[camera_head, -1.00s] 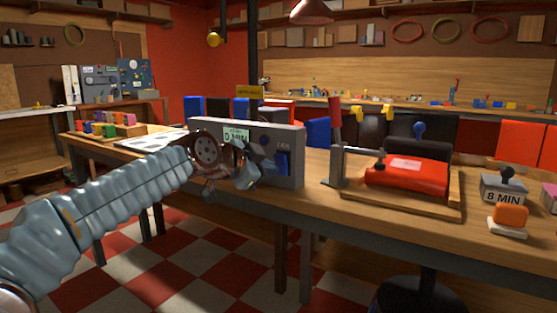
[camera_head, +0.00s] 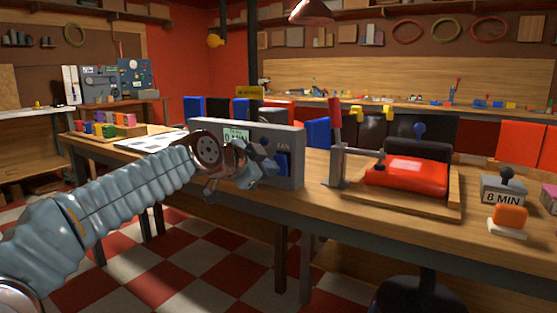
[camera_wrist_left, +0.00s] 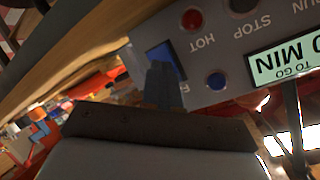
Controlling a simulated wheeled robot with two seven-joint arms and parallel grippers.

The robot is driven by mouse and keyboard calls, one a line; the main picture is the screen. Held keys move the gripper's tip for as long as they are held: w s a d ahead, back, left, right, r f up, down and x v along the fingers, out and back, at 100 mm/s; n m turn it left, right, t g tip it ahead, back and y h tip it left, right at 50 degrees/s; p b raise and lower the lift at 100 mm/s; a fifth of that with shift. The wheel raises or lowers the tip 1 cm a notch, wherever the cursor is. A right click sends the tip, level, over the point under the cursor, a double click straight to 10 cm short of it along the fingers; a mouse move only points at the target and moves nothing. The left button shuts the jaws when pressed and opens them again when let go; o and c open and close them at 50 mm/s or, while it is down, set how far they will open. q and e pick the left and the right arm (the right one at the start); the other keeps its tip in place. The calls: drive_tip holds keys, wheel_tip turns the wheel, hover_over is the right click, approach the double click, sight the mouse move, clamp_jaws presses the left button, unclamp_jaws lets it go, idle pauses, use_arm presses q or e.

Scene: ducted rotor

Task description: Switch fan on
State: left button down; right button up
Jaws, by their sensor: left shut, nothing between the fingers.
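A grey control panel (camera_head: 215,133) stands on the near edge of the wooden bench. Its blue fan switch (camera_head: 283,164) sits at the right end under the label FAN. In the left wrist view the blue switch (camera_wrist_left: 168,58) shows upside down behind my fingertips, partly hidden. My left gripper (camera_head: 266,167) is shut and empty, in front of the panel just left of the switch. In the left wrist view its fingertips (camera_wrist_left: 160,75) overlap the switch; I cannot tell whether they touch it. My right gripper is not in view.
The panel also has a display (camera_wrist_left: 284,63) reading 0 MIN, a red knob (camera_wrist_left: 192,19) marked HOT and a dark STOP button (camera_wrist_left: 242,4).

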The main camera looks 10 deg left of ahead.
use_arm(q)
drive_tip(key=shift+w+d+r+p, duration=0.2)
drive_tip(key=shift+w+r+p, duration=0.15)
drive_tip(key=shift+w, duration=0.25)
idle(0.7)
drive_tip(key=shift+f, duration=0.1)
drive_tip(key=shift+s+a+f+b, duration=0.15)
drive_tip(key=shift+s+f+b, duration=0.05)
drive_tip(key=shift+s+b, duration=0.25)
drive_tip(key=shift+s+a+f+b, duration=0.15)
drive_tip(key=shift+s+b, duration=0.2)
drive_tip(key=shift+b, duration=0.05)
drive_tip(key=s+b, duration=0.1)
drive_tip(key=s+a+f+b, duration=0.1)
drive_tip(key=s+b, duration=0.1)
drive_tip(key=s+f+b, duration=0.1)
drive_tip(key=shift+s+a, duration=0.15)
drive_tip(key=shift+a, duration=0.1)
idle(0.4)
